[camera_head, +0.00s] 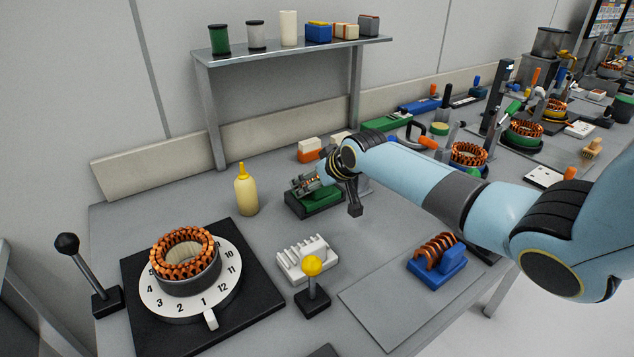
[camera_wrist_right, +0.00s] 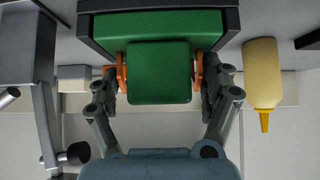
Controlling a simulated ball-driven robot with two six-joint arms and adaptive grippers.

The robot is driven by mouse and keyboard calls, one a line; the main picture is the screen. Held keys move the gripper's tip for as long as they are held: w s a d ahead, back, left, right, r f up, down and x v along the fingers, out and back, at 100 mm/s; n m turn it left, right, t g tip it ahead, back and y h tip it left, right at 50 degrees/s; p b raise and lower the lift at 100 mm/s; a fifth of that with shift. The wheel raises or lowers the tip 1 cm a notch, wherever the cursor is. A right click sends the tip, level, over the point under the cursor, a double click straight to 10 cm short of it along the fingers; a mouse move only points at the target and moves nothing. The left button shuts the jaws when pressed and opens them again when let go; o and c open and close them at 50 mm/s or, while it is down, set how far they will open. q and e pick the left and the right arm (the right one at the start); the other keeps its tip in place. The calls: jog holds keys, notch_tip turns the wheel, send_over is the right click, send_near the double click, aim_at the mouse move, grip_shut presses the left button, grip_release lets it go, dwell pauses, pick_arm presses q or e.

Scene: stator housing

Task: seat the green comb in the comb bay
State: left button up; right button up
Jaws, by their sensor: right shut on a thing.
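My right gripper (camera_head: 307,183) is shut on the green comb (camera_wrist_right: 160,72), with one finger on each side of its green block in the right wrist view. Orange parts show at the two fingertips. Behind the block is a wider green part (camera_wrist_right: 118,30) inside a dark frame (camera_wrist_right: 88,38), which looks like the comb bay. In the head view, green (camera_head: 318,201) shows in the dark frame beneath the right gripper. I cannot tell how deep the comb sits, or whether both green parts are one piece. My left gripper is not in view.
A yellow bottle (camera_head: 246,194) stands left of the dark frame. A white slotted rack (camera_head: 303,262) and a yellow-knobbed lever (camera_head: 313,268) are in front. A numbered dial (camera_head: 231,276) with a copper-wound stator (camera_head: 184,252) is at left, a blue block with a copper coil (camera_head: 438,268) at right.

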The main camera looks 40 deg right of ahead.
jog(key=o, duration=1.5)
jog(key=shift+o, duration=0.2)
jog(key=shift+r, duration=0.1)
jog(key=shift+r+p, duration=1.7)
jog(key=shift+p, duration=0.2)
